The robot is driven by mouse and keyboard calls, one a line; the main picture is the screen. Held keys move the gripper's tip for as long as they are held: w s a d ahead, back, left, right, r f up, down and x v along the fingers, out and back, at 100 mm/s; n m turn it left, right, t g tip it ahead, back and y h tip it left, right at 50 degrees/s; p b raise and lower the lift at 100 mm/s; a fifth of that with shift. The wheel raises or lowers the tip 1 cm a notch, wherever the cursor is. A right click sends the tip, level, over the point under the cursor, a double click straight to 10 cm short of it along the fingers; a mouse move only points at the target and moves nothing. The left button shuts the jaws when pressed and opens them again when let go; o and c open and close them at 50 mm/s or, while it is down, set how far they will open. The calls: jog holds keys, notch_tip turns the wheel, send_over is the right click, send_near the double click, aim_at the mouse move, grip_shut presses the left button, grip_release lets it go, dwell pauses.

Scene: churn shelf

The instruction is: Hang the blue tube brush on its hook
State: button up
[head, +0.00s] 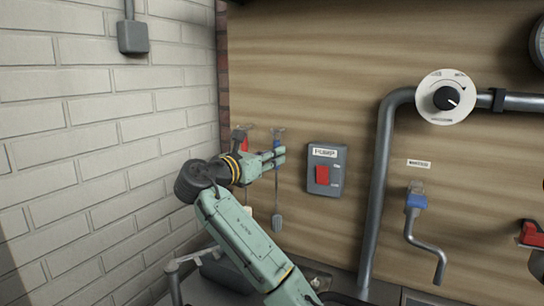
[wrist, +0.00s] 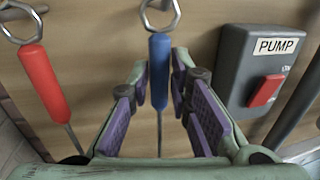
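The blue tube brush (wrist: 159,70) hangs upright against the wooden wall in the wrist view. Its metal ring (wrist: 160,16) is at the hook, near the top edge; whether the ring is fully seated there is hard to tell. Its thin shaft runs down between my fingers. In the head view, the brush's grey lower end (head: 277,222) hangs below my gripper (head: 279,155). In the wrist view my gripper (wrist: 160,62) is open, one finger on each side of the blue handle, with gaps showing. The hook (head: 278,130) sits above my fingertips in the head view.
A red tube brush (wrist: 42,85) hangs close by on the left. The pump switch box (head: 326,169) is close on the right, with a grey pipe (head: 378,190) beyond it. A white brick wall (head: 90,130) bounds the left side.

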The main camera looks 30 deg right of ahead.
jog(key=o, duration=0.4)
jog(key=shift+a, duration=0.15)
jog(key=v, duration=1.2)
jog(key=shift+s, duration=0.15)
